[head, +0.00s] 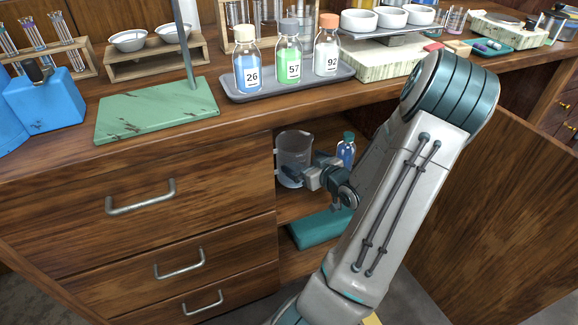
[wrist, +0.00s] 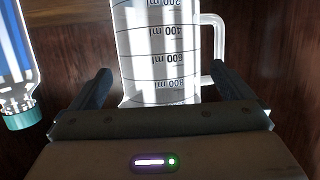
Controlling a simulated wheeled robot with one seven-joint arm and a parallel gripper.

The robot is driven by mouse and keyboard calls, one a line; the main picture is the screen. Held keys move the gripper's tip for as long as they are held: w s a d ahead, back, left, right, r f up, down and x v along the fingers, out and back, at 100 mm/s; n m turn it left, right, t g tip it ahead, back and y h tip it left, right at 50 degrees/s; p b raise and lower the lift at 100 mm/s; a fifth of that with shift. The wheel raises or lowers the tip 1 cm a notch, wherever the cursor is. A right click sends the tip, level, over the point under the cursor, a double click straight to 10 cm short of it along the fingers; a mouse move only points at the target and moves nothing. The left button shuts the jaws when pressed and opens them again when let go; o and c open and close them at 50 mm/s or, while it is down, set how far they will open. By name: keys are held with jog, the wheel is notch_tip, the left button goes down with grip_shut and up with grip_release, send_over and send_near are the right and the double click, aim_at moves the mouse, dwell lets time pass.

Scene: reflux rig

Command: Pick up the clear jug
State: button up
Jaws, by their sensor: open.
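The clear jug (head: 293,148) stands inside the open cupboard under the bench, at the left side of its opening. In the wrist view the clear jug (wrist: 160,45) shows measuring marks and a handle to the right. My gripper (head: 289,174) is at the front of the jug in the head view and covers part of its lower body. In the wrist view the fingers of my gripper (wrist: 161,72) are apart, one on each side of the jug, with visible gaps. They do not grip it. The picture cuts off one end of the jug.
A blue bottle with a green cap (head: 346,151) stands close to the jug; it also shows in the wrist view (wrist: 18,65). A teal box (head: 318,229) lies below. Drawers (head: 140,200) are left of the opening. The open door (head: 490,190) is at right.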

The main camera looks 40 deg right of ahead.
jog(key=b+x, duration=0.2)
jog(key=x, duration=0.3)
jog(key=shift+r, duration=0.1)
jog(key=c, duration=0.8)
jog(key=shift+r, duration=0.2)
